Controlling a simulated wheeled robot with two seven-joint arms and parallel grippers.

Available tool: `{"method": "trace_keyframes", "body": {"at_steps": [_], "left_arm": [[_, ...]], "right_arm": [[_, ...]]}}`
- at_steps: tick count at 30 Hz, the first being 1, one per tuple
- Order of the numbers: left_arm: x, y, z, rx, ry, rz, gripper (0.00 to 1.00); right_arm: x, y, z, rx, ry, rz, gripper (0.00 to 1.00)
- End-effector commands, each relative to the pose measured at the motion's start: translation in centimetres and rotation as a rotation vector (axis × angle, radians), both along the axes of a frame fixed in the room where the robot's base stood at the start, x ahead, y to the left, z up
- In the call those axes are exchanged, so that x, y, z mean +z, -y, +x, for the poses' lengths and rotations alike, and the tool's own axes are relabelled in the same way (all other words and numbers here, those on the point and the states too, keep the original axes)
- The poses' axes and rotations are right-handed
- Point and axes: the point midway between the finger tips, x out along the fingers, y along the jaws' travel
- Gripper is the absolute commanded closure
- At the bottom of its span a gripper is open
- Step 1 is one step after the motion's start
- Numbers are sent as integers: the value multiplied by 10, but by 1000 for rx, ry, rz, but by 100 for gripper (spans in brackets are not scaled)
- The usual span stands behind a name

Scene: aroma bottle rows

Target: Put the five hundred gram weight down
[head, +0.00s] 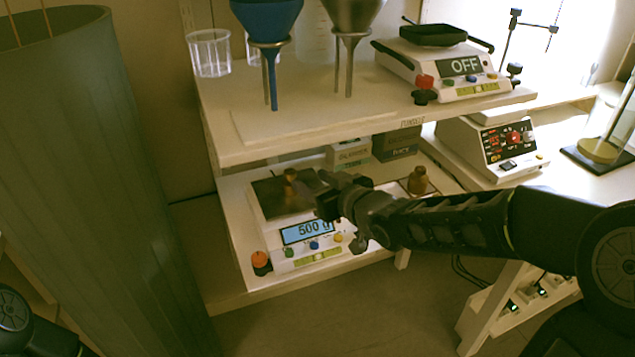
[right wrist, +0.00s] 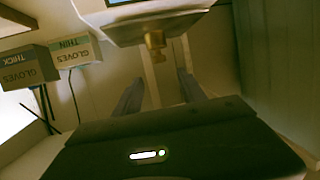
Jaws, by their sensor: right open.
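A small brass weight (head: 290,176) stands on the dark pan of the lower scale (head: 270,237), whose blue display reads 500 g. My right gripper (head: 322,194) is just right of this weight, over the scale. In the right wrist view the brass weight (right wrist: 156,45) shows beyond the gap between my open right fingers (right wrist: 160,92), and nothing is held. A second, larger-looking brass weight (head: 418,181) stands to the right, behind my right forearm. My left gripper is not in view; only a dark part of my left arm shows at the lower left.
The upper shelf (head: 300,130) hangs close above the scale, carrying funnels and a second scale (head: 450,72) reading OFF. Glove boxes (head: 395,143) stand behind the lower scale. A hotplate-like device (head: 495,145) is at the right. A large grey cylinder (head: 80,170) fills the left.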

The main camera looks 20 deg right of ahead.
Motion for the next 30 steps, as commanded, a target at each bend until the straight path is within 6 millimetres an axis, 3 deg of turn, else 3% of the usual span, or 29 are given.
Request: {"method": "trace_keyframes", "body": {"at_steps": [6, 30], "left_arm": [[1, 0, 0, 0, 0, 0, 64], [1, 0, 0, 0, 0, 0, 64]], "right_arm": [[4, 3, -14, 1, 0, 1, 52], [4, 3, -13, 1, 0, 0, 52]]}}
